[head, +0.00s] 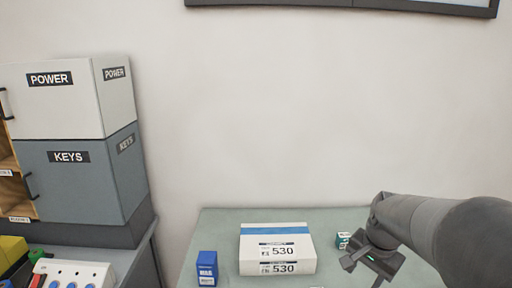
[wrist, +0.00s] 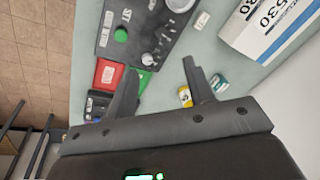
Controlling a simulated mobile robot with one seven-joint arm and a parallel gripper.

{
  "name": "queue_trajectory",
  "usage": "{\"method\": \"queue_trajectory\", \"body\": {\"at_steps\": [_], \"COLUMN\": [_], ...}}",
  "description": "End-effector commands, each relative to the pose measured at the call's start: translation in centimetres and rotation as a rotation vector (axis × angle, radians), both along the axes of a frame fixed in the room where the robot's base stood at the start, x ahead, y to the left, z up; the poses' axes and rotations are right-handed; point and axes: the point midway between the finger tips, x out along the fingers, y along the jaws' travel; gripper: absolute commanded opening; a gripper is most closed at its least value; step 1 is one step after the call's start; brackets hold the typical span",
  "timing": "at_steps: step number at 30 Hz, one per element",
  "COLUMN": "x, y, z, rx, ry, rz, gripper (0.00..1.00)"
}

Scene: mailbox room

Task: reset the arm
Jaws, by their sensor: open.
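My gripper (wrist: 157,90) is open in the wrist view, its two dark fingers apart with nothing held between them. In the head view my arm reaches in from the right, with the gripper end low over the right part of the table (head: 215,220). Below the fingers, the wrist view shows a dark control panel (wrist: 150,38) with a green button and a dial. A small yellow-and-white item (wrist: 185,97) and a small teal box (wrist: 218,83) lie near the right finger.
A white box marked 530 (head: 277,250) and a blue box (head: 207,268) stand on the table. A red block (wrist: 108,73) is beside the panel. POWER (head: 55,100) and KEYS (head: 70,185) cabinets stand at left.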

Motion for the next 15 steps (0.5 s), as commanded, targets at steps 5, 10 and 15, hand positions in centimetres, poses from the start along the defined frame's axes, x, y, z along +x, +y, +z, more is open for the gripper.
{"method": "queue_trajectory", "body": {"at_steps": [5,10,15], "x": [-3.6,-7.3,-10.9], "y": [3.7,6.7,8.9], "z": [2.9,4.5,5.4], "rx": [-0.054,-0.124,-0.205], "ry": [-0.084,-0.155,-0.220], "rz": [0.221,0.427,0.617], "gripper": [0.49,0.49,0.49]}}
